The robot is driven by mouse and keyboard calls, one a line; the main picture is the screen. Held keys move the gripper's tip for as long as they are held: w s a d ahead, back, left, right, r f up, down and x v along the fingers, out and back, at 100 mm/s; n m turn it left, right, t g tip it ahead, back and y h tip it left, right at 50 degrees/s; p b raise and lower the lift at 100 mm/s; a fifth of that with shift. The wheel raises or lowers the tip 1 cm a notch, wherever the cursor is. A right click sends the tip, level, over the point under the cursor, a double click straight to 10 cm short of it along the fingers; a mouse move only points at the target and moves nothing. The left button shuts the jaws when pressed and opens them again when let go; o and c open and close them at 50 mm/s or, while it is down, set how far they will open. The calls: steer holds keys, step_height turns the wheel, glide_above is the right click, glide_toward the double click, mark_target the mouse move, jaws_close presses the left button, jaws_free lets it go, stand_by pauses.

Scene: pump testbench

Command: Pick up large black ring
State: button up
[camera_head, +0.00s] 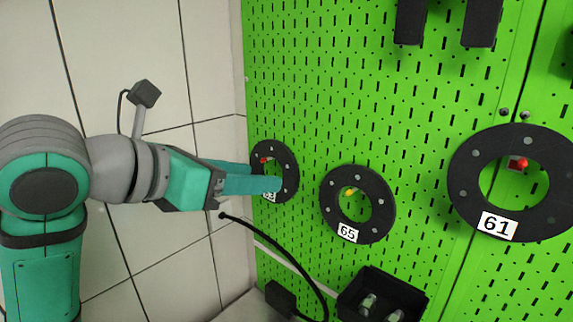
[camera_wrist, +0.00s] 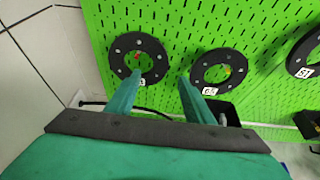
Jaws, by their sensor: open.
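Three black rings hang on red or yellow pegs on the green pegboard. The ring labelled 61 (camera_head: 466,180) at the right looks largest in the head view, but it is also nearest to that camera. It is cut off at the right edge of the wrist view (camera_wrist: 300,52). Ring 65 (camera_head: 331,203) is in the middle and also shows in the wrist view (camera_wrist: 203,66). The left ring (camera_head: 288,160), its label partly hidden, is behind my fingers and shows in the wrist view (camera_wrist: 119,58). My gripper (camera_head: 264,178) is open and empty, pointing at the board near the left ring.
The green pegboard (camera_head: 320,100) meets a white tiled wall (camera_head: 120,40) at the left. A black bin (camera_head: 372,285) with small parts sits below ring 65. A black cable (camera_head: 275,240) curves below the left ring. Black brackets (camera_head: 411,22) hang at the top.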

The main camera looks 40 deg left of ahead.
mark_target(289, 179)
steer(key=x, duration=1)
steer(key=shift+w+d+f, duration=0.1)
steer(key=shift+w+d, duration=0.05)
steer(key=shift+w, duration=0.2)
steer(key=c, duration=0.8)
jaws_close()
